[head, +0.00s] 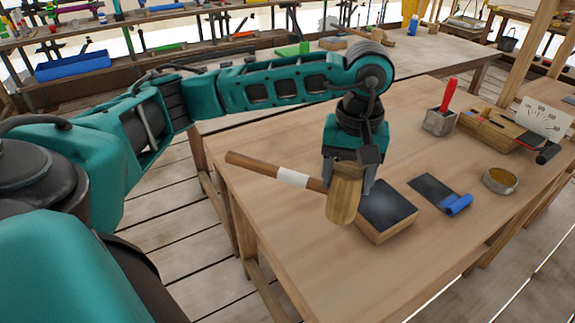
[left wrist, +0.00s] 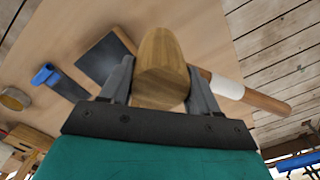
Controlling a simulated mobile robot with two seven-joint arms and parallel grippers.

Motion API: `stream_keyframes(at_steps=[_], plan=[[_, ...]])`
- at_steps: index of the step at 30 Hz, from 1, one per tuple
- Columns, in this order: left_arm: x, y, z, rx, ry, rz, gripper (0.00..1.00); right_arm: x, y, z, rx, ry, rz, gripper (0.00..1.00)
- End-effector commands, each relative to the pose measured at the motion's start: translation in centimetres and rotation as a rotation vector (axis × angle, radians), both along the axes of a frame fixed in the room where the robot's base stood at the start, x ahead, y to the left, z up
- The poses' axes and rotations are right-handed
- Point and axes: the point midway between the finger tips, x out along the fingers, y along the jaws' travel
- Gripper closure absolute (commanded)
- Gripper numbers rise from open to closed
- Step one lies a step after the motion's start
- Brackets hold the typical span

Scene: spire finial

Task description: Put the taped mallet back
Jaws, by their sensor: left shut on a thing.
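The taped mallet (head: 343,196) has a pale wooden head and a brown handle with a band of white tape (head: 293,177). My left gripper (head: 348,182) is shut on the mallet head above the table, with the handle pointing left in the head view. In the left wrist view the mallet head (left wrist: 162,65) sits between the two fingers, and the taped handle (left wrist: 262,98) runs to the right. A wooden block with a dark top (head: 387,211) lies just right of the mallet head. I cannot tell whether the mallet touches it. My right gripper is not in view.
A dark sheet (head: 432,187) with a blue roll (head: 456,203) lies right of the block. A round tin (head: 500,180), a grey pot with a red-handled tool (head: 439,121) and a wooden box (head: 488,132) stand farther right. The table's front area (head: 300,250) is bare.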

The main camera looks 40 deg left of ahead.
Motion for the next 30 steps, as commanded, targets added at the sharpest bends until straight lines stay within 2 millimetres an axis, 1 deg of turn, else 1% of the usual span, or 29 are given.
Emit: stream_keyframes(at_steps=[1, 11, 21, 27, 30], plan=[[0.2, 0.8, 0.9, 0.002, -0.005, 0.092, 0.88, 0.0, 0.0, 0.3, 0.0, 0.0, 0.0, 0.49], [0.7, 5.6, 5.2, 0.004, -0.011, 0.722, 0.88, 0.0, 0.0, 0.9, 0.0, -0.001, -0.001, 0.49], [0.2, 10.2, 9.6, -0.004, -0.014, 1.353, 0.88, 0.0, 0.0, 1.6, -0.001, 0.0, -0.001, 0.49], [-0.3, 12.1, 11.5, -0.01, -0.012, 1.627, 0.88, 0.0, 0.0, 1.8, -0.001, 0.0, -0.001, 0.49], [-0.4, 12.7, 12.1, -0.013, -0.01, 1.708, 0.88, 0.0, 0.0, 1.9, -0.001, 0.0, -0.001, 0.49]])
